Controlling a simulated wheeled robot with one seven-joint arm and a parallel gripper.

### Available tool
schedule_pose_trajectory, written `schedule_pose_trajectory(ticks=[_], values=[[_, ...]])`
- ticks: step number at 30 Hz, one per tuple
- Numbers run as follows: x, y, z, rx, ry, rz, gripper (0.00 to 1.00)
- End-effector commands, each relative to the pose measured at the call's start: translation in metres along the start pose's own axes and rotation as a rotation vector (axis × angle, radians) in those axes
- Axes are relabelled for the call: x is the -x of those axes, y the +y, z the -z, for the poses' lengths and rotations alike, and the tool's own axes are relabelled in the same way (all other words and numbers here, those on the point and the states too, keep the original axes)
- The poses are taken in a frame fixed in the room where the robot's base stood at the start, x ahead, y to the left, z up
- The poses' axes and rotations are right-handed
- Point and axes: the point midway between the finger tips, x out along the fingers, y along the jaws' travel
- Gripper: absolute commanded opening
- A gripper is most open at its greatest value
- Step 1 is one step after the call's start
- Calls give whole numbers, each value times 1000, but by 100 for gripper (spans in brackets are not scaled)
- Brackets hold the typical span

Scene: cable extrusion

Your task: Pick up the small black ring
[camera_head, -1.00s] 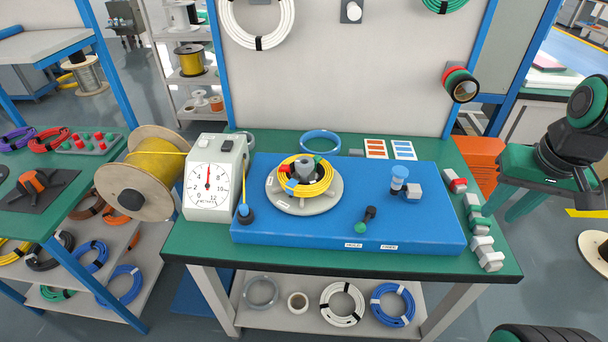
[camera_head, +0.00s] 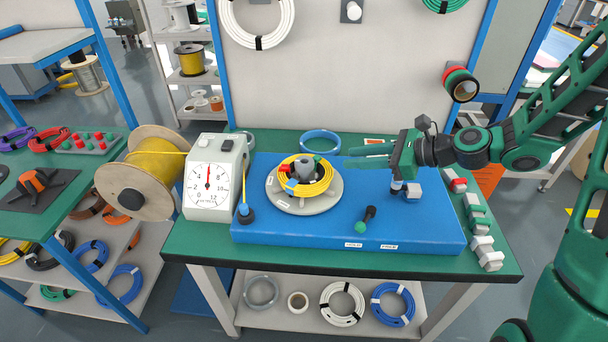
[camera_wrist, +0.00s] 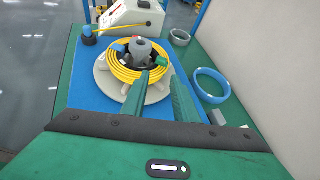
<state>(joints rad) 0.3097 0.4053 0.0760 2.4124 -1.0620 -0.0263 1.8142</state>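A small dark grey ring (camera_wrist: 180,37) lies on the green bench top beside the meter box, the closest match I see to a small black ring. In the head view this ring (camera_head: 249,137) is partly hidden behind the meter. My gripper (camera_head: 347,158) is above the back right of the blue board, pointing left. In the wrist view my gripper (camera_wrist: 160,76) has its two green fingers apart with nothing between them. The yellow coil (camera_wrist: 116,69) on its grey turntable lies beyond the fingertips. The small ring is farther off, well apart from the fingers.
A larger blue ring (camera_head: 320,142) lies behind the blue board (camera_head: 300,232). The meter box (camera_head: 212,178) stands at the left. A green-tipped tool (camera_head: 365,220) lies on the board. A back panel (camera_head: 340,70) rises behind the bench.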

Motion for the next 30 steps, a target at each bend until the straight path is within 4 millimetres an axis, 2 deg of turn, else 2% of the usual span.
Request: schedule_pose_trajectory(ticks=[3,6,13,22,30], values=[[-3,-5,-3,-99,-44,7,27],[-12,-6,-5,-124,-56,7,27],[-46,-6,-7,-122,-55,5,27],[-68,-5,-9,-121,-54,6,27],[-104,-5,-11,-120,-54,6,27]])
